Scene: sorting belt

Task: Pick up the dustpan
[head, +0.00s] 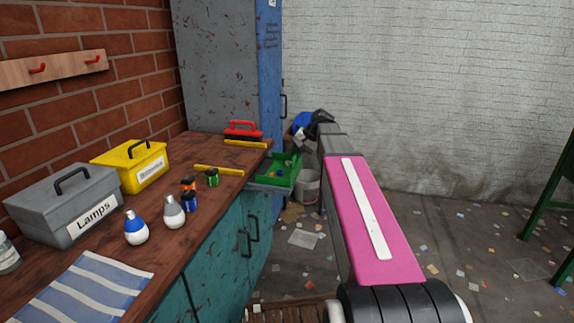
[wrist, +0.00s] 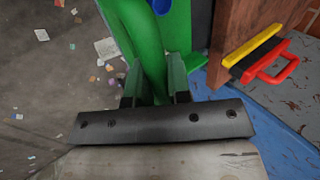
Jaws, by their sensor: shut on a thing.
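The green dustpan (head: 286,172) shows in the head view beside the far end of the workbench, with small coloured bits on it. In the wrist view the green dustpan (wrist: 138,25) runs up from between my fingers to the top edge. My gripper (wrist: 154,88) is shut on its green handle part, one dark finger on each side. In the head view my gripper end (head: 305,128) is small and partly hidden by my own arm, so the grip itself is hard to see there.
The wooden workbench (head: 200,213) runs along the left, with a yellow box (head: 130,168), a grey Lamps box (head: 65,205), bulbs and small jars. A red-handled tool (head: 243,130) lies at its far end. A blue locker (head: 270,70) stands behind. A bucket (head: 308,186) is near the dustpan.

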